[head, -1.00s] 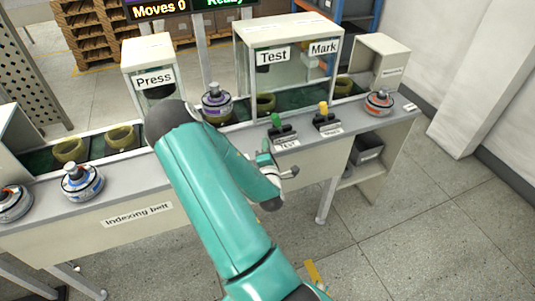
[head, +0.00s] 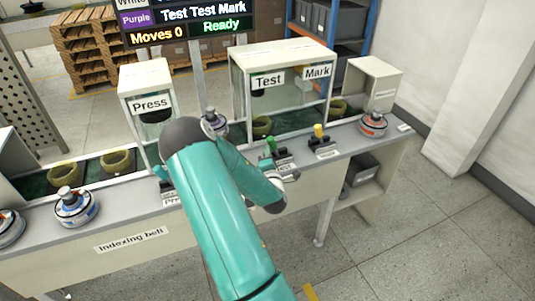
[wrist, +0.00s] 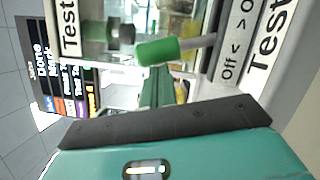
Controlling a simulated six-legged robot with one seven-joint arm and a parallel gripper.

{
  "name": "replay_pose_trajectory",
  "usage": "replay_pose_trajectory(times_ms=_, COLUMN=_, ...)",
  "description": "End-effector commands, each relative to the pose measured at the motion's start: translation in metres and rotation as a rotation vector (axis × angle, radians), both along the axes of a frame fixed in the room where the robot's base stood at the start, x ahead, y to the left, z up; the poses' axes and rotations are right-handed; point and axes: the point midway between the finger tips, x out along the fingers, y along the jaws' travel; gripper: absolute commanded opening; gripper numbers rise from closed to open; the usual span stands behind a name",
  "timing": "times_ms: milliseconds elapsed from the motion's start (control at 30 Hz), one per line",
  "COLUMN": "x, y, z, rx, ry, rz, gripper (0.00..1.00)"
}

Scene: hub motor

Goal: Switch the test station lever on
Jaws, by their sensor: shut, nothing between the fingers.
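The Test lever (head: 271,143) has a green grip and stands on a dark base at the belt's front edge. In the wrist view its green grip (wrist: 157,52) is close, leaning toward the "Off" end of its label (wrist: 230,62). My gripper (head: 286,173) is shut and empty, just in front of the lever base in the head view, partly hidden by my arm. In the wrist view my gripper's dark edge (wrist: 165,122) lies below the green grip, with a visible gap. I cannot tell the gap's depth.
The yellow-gripped Mark lever (head: 319,131) stands to the right of the Test lever. The glass Test/Mark housing (head: 283,52) is behind them. The Press lever base (head: 168,187) is left of my arm. A purple-marked hub motor (head: 214,123) sits behind my arm. The display (head: 190,22) reads "Moves 0" and "Ready".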

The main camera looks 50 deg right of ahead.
Motion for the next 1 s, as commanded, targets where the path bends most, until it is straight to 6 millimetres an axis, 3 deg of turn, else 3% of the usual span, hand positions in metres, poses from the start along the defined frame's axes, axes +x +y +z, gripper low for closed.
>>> replay_pose_trajectory(times_ms=567, x=-0.005, y=-0.007, z=0.007, rx=0.098, ry=-0.061, rz=-0.001, gripper=0.0)
replay_pose_trajectory(times_ms=1000, x=-0.017, y=-0.028, z=0.02, rx=0.37, ry=-0.224, rz=-0.002, gripper=0.0)
